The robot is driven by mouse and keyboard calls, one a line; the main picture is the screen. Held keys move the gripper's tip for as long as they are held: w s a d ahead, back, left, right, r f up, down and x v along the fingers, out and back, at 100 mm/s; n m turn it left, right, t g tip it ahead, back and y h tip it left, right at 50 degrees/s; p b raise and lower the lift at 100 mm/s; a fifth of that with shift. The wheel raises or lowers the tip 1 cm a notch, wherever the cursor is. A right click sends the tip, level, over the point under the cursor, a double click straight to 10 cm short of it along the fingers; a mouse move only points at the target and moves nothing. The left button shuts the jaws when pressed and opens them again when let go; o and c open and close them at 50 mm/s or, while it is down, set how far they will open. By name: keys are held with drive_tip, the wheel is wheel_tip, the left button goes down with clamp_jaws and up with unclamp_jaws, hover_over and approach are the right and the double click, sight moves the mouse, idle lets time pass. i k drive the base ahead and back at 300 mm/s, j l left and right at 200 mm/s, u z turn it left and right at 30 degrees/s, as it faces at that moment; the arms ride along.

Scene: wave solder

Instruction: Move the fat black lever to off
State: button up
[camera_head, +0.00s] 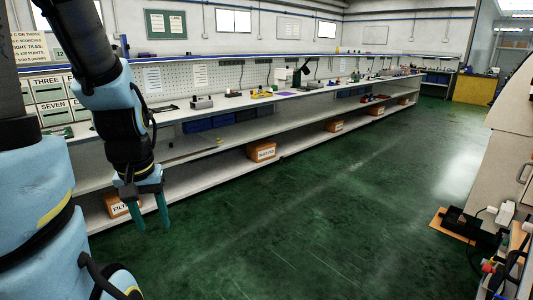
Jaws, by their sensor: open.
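My gripper (150,212) hangs at the left of the head view, pointing down, with its two green fingers apart and nothing between them. It is in front of the lower shelf of the long workbench, over or near the green floor. I cannot make out a fat black lever in this view. My own blue arm covers part of the left side and hides some of the bench there.
A long workbench (225,117) runs from the left into the distance, with small items on top and cardboard boxes (262,151) on its lower shelf. Beige equipment (510,150) stands at the right edge, with black items (462,222) near the floor. The green floor (320,215) between is clear.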

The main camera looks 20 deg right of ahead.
sight(498, 235)
drive_tip(key=i+l+z, duration=0.25)
drive_tip(key=i+z, duration=0.5)
drive_tip(key=i, duration=0.25)
drive_tip(key=i+z, duration=0.4)
drive_tip(key=i+j+z, duration=0.4)
drive_tip(key=i, duration=0.2)
drive_tip(key=i+l+z, duration=0.35)
drive_tip(key=i, duration=0.65)
drive_tip(key=i+z, duration=0.35)
drive_tip(key=i, duration=0.65)
drive_tip(key=i+l+u, duration=0.15)
drive_tip(key=i+l, duration=0.2)
drive_tip(key=i, duration=0.2)
